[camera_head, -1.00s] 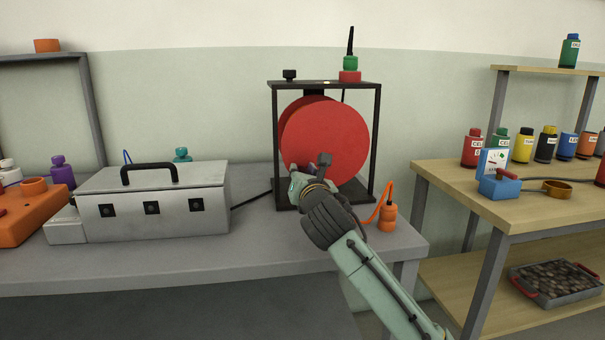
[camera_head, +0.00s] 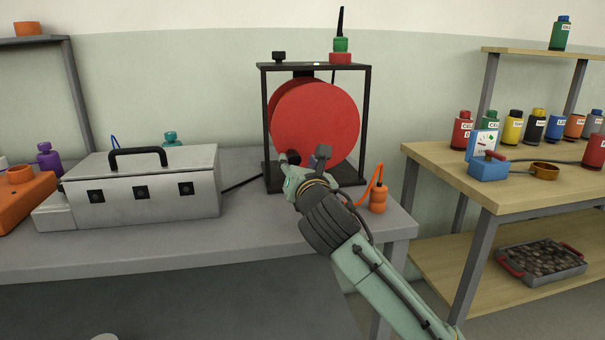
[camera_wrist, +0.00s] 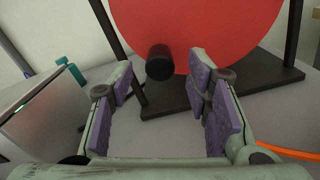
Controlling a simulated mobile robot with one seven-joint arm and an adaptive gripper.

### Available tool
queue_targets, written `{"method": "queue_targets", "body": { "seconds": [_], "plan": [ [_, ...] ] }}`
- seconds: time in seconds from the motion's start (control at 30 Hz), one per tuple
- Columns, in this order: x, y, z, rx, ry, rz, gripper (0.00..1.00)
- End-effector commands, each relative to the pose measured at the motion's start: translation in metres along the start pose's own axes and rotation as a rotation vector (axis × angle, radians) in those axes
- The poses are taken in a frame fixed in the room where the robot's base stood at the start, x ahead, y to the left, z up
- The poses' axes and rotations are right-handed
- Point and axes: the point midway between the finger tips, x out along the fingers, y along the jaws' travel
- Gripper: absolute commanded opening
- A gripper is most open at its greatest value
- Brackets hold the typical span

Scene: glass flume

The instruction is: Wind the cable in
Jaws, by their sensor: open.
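A red cable reel (camera_head: 318,115) stands upright in a black frame (camera_head: 367,120) on the grey bench. In the wrist view its red disc (camera_wrist: 215,28) fills the top, and a black cylindrical handle (camera_wrist: 159,63) sticks out near the disc's lower left edge. My gripper (camera_head: 306,160) is in front of the reel's lower part. In the wrist view my gripper (camera_wrist: 163,85) is open and empty, with the handle beyond and between its purple-padded fingers. An orange cable (camera_head: 372,187) runs beside the frame's right foot to an orange plug (camera_head: 378,201). My gripper hides part of the reel's lower edge.
A grey metal box (camera_head: 145,190) with a black handle stands left of the reel. A green-and-red fitting (camera_head: 340,50) and a black knob (camera_head: 279,57) sit on the frame's top. A wooden shelf unit (camera_head: 500,180) with bottles stands at right. The bench front is clear.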

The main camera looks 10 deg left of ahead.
Motion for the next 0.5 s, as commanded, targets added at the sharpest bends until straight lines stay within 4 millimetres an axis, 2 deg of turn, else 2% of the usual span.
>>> {"method": "queue_targets", "body": {
  "seconds": [0.03,0.2,0.33,0.5],
  "plan": [
    [-0.012,-0.001,0.0,0.001,-0.001,0.0,0.45],
    [-0.041,-0.001,0.0,0.0,0.0,-0.001,0.45],
    [-0.054,0.0,0.0,0.0,0.0,0.001,0.45],
    [-0.059,0.0,0.0,0.0,0.001,0.0,0.45]
  ]
}}
